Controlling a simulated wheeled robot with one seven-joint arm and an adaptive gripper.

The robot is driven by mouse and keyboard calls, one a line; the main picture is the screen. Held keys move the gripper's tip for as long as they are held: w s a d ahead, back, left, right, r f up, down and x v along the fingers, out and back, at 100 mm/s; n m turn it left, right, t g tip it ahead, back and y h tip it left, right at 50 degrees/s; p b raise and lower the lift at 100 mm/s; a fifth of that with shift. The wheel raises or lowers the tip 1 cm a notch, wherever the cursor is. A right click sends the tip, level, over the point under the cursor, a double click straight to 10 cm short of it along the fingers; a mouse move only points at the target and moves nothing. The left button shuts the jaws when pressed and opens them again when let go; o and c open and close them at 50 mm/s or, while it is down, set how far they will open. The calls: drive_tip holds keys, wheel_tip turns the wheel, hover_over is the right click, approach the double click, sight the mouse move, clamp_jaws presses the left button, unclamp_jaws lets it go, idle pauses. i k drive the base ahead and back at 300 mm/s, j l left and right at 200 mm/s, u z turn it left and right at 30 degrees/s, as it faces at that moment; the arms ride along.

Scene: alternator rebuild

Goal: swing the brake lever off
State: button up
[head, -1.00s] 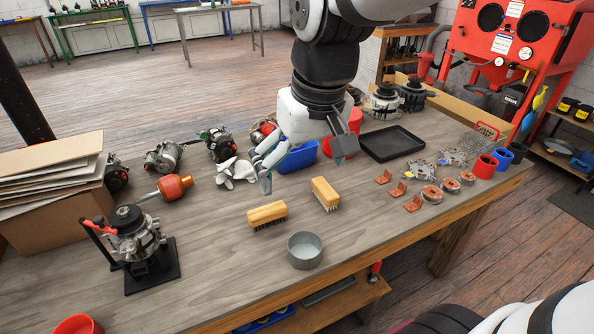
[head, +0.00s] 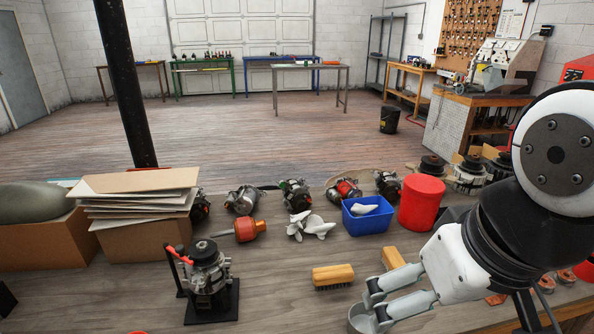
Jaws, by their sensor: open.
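The alternator sits upright on a black stand (head: 213,308) on the workbench. My gripper (head: 368,302) is open and empty at the lower right, its fingers pointing left.
An orange-red tool (head: 245,230), white rags (head: 310,226), a blue bin (head: 366,218) and a red can (head: 420,203) lie behind. Boxes with stacked cardboard (head: 140,205) stand left. The bench before the brushes is mostly clear.

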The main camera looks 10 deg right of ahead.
sight(179, 251)
drive_tip(key=i+j, duration=0.1)
drive_tip(key=j, duration=0.35)
drive_tip(key=i+j, duration=0.1)
drive_tip(key=j, duration=0.3)
drive_tip(key=i+j, duration=0.1)
drive_tip(key=j, duration=0.35)
drive_tip(key=i+j, duration=0.1)
drive_tip(key=j, duration=0.35)
